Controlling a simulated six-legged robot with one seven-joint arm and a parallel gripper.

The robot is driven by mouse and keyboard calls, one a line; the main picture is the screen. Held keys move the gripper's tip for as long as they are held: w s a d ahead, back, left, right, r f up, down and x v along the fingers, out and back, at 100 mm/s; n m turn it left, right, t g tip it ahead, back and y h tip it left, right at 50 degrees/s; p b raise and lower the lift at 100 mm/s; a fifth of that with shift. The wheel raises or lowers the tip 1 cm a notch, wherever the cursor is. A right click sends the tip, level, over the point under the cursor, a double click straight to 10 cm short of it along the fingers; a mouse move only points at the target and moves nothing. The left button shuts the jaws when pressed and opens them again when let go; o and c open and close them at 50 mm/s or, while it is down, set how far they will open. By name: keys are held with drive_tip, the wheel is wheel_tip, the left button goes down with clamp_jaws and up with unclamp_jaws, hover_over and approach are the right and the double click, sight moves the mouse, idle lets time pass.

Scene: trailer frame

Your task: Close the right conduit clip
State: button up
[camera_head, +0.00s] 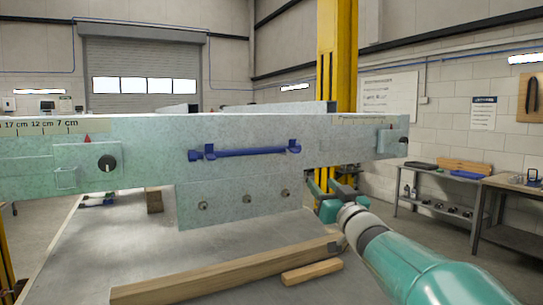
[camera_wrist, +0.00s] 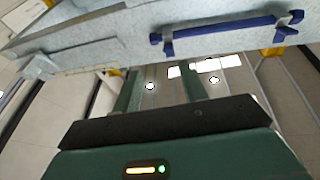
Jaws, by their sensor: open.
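A blue conduit (camera_head: 250,152) runs along the face of the pale metal trailer frame (camera_head: 240,210). The right conduit clip (camera_head: 294,147) is a blue piece at the conduit's right end, and the left clip (camera_head: 208,152) is at its left end. Whether each clip is open or shut is too small to tell. In the wrist view the conduit (camera_wrist: 225,32) crosses the upper right, with a blue clip at each end. My gripper (camera_head: 328,190) is in front of the frame's right part, lower than the right clip and apart from it. Its two fingers (camera_wrist: 160,88) are spread and empty.
A black knob (camera_head: 106,163) is on the frame's left plate. Wooden beams (camera_head: 225,280) lie on the grey surface below. A yellow post (camera_head: 337,60) stands behind, and workbenches (camera_head: 455,185) stand at right.

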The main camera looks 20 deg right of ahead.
sight(297, 153)
drive_tip(key=w+r+y, duration=0.1)
drive_tip(key=w+r, duration=0.1)
drive_tip(key=w, duration=0.2)
drive_tip(key=w+a+r+n, duration=0.1)
drive_tip(key=w+r, duration=0.1)
drive_tip(key=w, duration=0.2)
drive_tip(key=w+a+r+y, duration=0.1)
drive_tip(key=w+r, duration=0.1)
drive_tip(key=w, duration=0.3)
drive_tip(key=shift+r+n+y, duration=0.15)
drive_tip(key=shift+n+y, duration=0.15)
drive_tip(key=shift+n, duration=0.1)
clamp_jaws()
